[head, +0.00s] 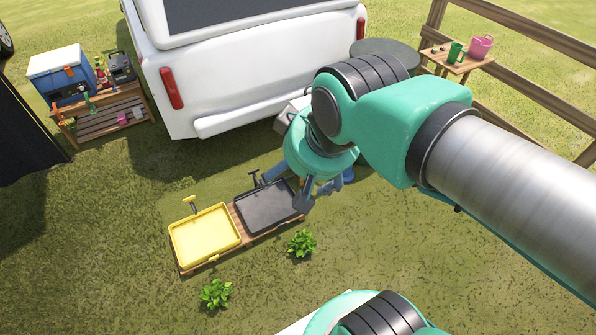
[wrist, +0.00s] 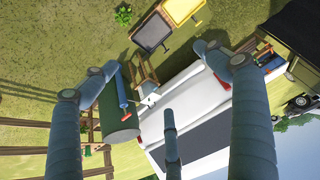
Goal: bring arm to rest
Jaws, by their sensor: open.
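My arm (head: 500,175) reaches in from the right of the head view, bent at a teal joint, and its end points down over the grass behind the white vehicle. My gripper (head: 312,182) is partly hidden behind my own wrist in the head view, with blue-grey fingers showing near the black tray (head: 268,207). In the wrist view my gripper (wrist: 158,76) has its fingers spread wide, open, with nothing held between them. The yellow tray (head: 205,235) sits left of the black tray on a low wooden base. Whether a finger touches the black tray cannot be told.
The white vehicle (head: 245,75) stands behind my gripper. A wooden rack (head: 110,120) with a blue cooler (head: 60,72) is at left. Front grass is mostly clear.

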